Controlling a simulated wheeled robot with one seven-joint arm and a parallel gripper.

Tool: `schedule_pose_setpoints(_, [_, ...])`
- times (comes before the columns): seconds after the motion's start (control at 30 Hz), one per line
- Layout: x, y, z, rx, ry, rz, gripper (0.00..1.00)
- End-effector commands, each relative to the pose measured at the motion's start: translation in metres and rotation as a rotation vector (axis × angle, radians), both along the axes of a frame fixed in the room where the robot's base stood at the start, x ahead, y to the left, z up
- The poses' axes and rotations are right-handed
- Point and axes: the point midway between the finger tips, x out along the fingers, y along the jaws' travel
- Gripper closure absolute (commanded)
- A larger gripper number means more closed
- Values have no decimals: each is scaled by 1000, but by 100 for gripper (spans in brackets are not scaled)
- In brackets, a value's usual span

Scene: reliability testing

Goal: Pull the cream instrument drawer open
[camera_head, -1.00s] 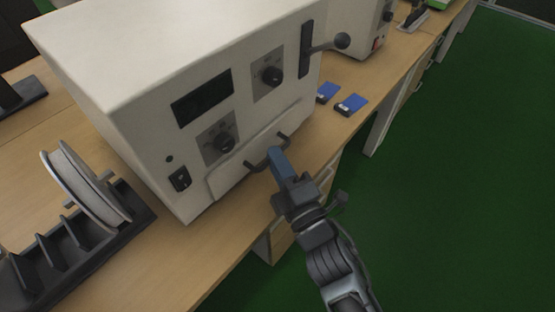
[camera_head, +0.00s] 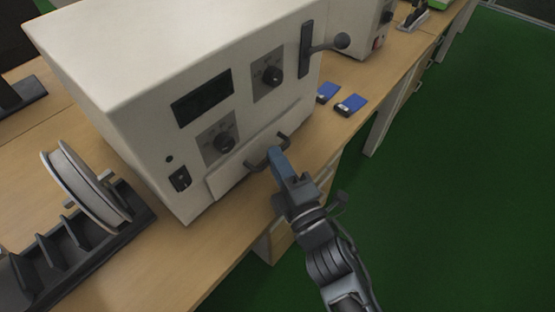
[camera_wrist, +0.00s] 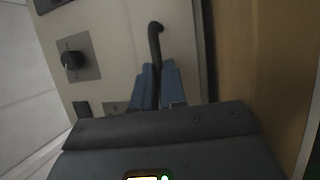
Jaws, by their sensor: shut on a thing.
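The cream instrument drawer (camera_head: 232,178) is the low front panel of a large cream instrument (camera_head: 150,130). Its front appears to stand slightly out from the instrument's face. A dark bar handle (camera_head: 256,166) runs across it. My gripper (camera_head: 275,154), with blue fingers, is shut on this handle near its middle. In the wrist view, the blue fingers (camera_wrist: 159,86) lie on either side of the dark handle (camera_wrist: 155,42), with the cream drawer front behind.
A spool (camera_head: 85,187) stands in a dark rack at left. Open green floor (camera_head: 455,170) lies at right.

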Motion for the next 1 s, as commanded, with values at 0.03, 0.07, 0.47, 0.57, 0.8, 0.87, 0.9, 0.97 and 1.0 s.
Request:
schedule_pose_setpoints(0.03, [0,0,-1,-1,2,-1,100])
schedule_pose_setpoints(0.07, [0,0,-1,-1,2,-1,100])
schedule_pose_setpoints(0.47, [-50,-65,1,-4,9,-5,100])
schedule_pose_setpoints(0.57, [-66,-85,-1,-3,8,-4,100])
schedule_pose_setpoints(0.8, [-84,-108,-2,-3,4,-2,100])
schedule_pose_setpoints(0.87, [-84,-108,-2,-2,4,-2,100])
schedule_pose_setpoints(0.9, [-84,-108,-2,-2,4,-2,100])
schedule_pose_setpoints(0.97, [-84,-108,-2,-2,4,-2,100])
schedule_pose_setpoints(1.0, [-84,-108,-2,-2,4,-2,100])
